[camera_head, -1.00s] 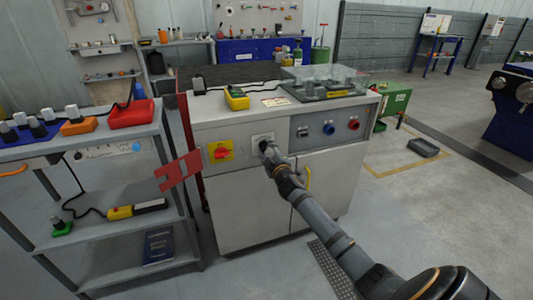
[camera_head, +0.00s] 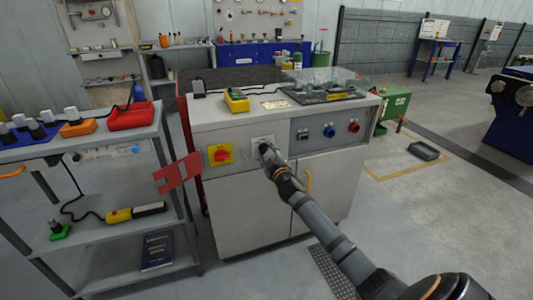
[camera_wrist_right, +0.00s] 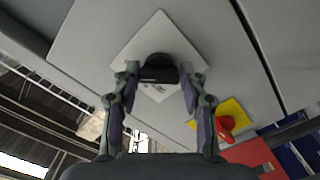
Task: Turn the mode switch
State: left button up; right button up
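The mode switch, a black knob (camera_wrist_right: 159,69) on a square white plate (camera_wrist_right: 152,32), is on the front of the light grey cabinet. In the head view, its plate (camera_head: 263,139) shows between a yellow square with a red switch (camera_head: 221,154) and a blue-grey panel. My right gripper (camera_head: 266,151) is at the knob and hides most of it there. In the right wrist view, my right gripper (camera_wrist_right: 160,76) has its fingers apart, one on each side of the knob. I cannot tell whether they touch it. My left gripper is not in view.
Blue (camera_head: 329,131) and red (camera_head: 354,126) knobs sit right of the mode switch. A red bracket-shaped plate (camera_head: 177,173) sticks out left of the cabinet. A grey shelf rack (camera_head: 105,228) stands at the left. A yellow handle (camera_head: 308,180) is on the cabinet door below.

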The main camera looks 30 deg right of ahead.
jog(key=o, duration=0.3)
jog(key=shift+o, duration=0.2)
jog(key=v, duration=1.2)
